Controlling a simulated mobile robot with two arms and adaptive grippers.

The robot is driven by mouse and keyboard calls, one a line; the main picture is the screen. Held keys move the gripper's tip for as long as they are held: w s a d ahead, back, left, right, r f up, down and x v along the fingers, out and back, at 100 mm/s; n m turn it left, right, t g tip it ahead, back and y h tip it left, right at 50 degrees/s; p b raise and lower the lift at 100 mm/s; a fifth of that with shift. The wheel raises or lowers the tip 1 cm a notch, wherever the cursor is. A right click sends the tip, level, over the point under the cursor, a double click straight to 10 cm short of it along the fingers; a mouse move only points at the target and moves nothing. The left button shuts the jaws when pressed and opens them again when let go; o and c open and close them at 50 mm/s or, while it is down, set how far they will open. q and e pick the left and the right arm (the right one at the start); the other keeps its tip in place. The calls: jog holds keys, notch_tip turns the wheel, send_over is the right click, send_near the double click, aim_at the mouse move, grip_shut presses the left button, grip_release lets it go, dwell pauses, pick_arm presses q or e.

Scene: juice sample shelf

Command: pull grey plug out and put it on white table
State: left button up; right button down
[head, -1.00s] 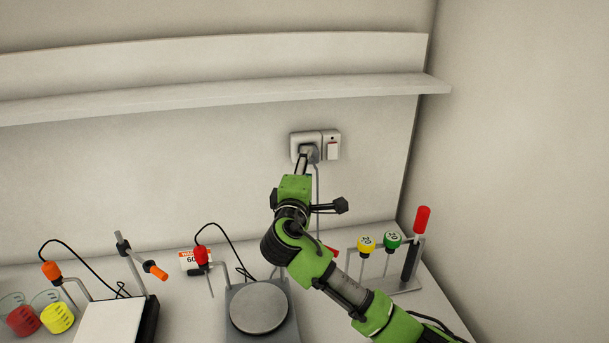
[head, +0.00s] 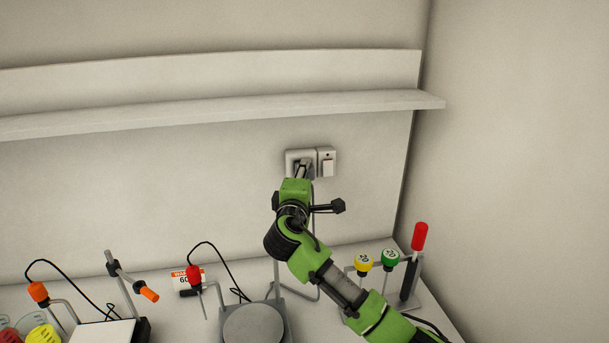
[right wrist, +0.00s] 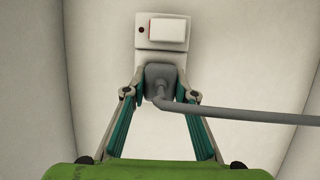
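The grey plug (head: 306,171) is at the white wall socket (head: 292,157), and I cannot tell whether it is fully seated. It shows in the right wrist view (right wrist: 161,73), with its grey cable (right wrist: 235,116) running right. My right gripper (head: 302,168) has its fingers on both sides of the plug. In the right wrist view its fingertips (right wrist: 160,77) look closed against the plug's sides. The white table (head: 183,326) lies below, with instruments on it. My left gripper is not in view.
A white switch (head: 328,168) sits beside the socket. A shelf (head: 230,113) runs above. A round-topped plate device (head: 254,323) stands below my arm. A rack with yellow and green caps (head: 389,257) and a red-handled tool (head: 419,237) stand at right.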

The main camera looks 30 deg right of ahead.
jog(key=shift+s+f, duration=0.1)
jog(key=shift+f, duration=0.1)
dwell(0.4)
jog(key=shift+s+a+r, duration=0.15)
jog(key=shift+s+r, duration=0.05)
jog(key=shift+s, duration=0.25)
jog(key=shift+p, duration=0.3)
jog(key=shift+s, duration=0.1)
jog(key=shift+s+a+p, duration=0.2)
jog(key=shift+s+p, duration=0.2)
jog(key=shift+s, duration=0.4)
jog(key=shift+s+a+p, duration=0.2)
jog(key=shift+s+p, duration=0.15)
jog(key=shift+s, duration=0.4)
